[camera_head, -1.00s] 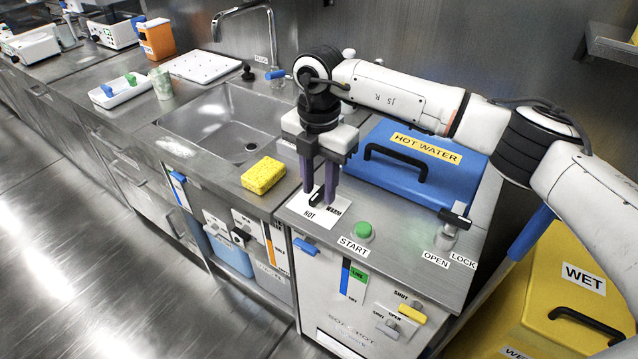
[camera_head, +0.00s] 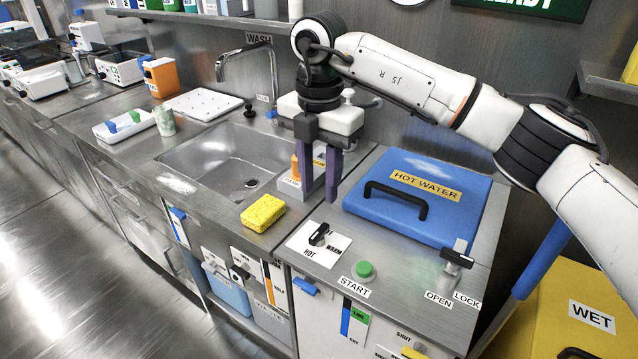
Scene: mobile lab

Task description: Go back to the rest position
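My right gripper (camera_head: 319,197) hangs with its two purple fingers pointing down above the steel counter, between the sink and the blue hot water lid. A gap shows between the fingers and nothing is held in it. Below it sits the black selector knob (camera_head: 319,234) on its white HOT/WARM label. The knob is apart from the fingertips. My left gripper is not in the picture.
A yellow sponge (camera_head: 263,212) lies at the sink's front edge. The blue hot water lid (camera_head: 415,190) is closed. A green start button (camera_head: 364,269) and a lock lever (camera_head: 457,258) stand on the counter. A yellow WET bin (camera_head: 570,285) is at lower right.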

